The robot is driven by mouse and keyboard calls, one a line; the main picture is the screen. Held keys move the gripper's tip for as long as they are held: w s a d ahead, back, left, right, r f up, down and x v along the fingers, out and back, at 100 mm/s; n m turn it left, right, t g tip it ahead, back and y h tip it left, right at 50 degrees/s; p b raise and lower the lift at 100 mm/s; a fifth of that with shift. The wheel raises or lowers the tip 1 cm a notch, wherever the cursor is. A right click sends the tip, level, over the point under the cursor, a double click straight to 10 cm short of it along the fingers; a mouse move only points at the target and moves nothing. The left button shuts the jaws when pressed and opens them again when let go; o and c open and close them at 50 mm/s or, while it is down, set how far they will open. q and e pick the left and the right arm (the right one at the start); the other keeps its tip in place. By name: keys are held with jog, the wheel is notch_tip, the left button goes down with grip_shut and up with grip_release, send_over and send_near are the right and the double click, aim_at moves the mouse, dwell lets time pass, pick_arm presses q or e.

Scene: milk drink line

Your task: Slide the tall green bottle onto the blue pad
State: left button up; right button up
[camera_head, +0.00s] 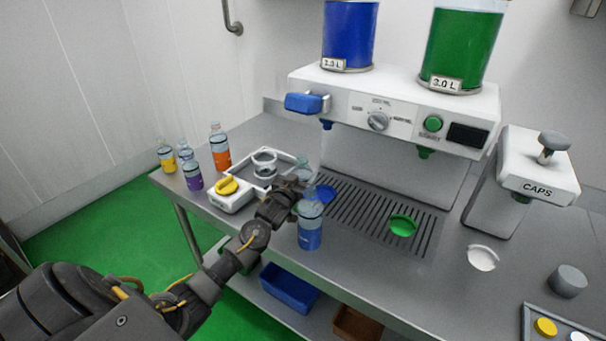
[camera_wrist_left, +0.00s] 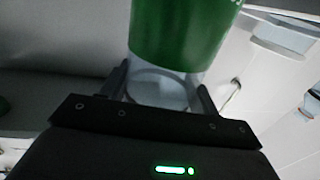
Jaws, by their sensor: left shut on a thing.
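A bottle with a green label (camera_wrist_left: 182,35) and a clear end sits between the fingers of my left gripper in the left wrist view. My left gripper (camera_head: 292,194) is shut on it. In the head view only the bottle's clear upper part (camera_head: 303,167) shows behind the gripper; its body is hidden. The blue pad (camera_head: 326,192) lies at the left end of the drip grate, just right of my gripper, partly hidden. I cannot tell whether the bottle touches the pad. My right gripper is not in view.
A blue-label bottle (camera_head: 310,232) stands close in front of my gripper. A green pad (camera_head: 403,226) lies on the drip grate (camera_head: 365,212).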

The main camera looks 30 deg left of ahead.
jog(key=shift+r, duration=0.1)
pick_arm(q)
jog(key=o, duration=1)
jog(key=shift+o, duration=0.2)
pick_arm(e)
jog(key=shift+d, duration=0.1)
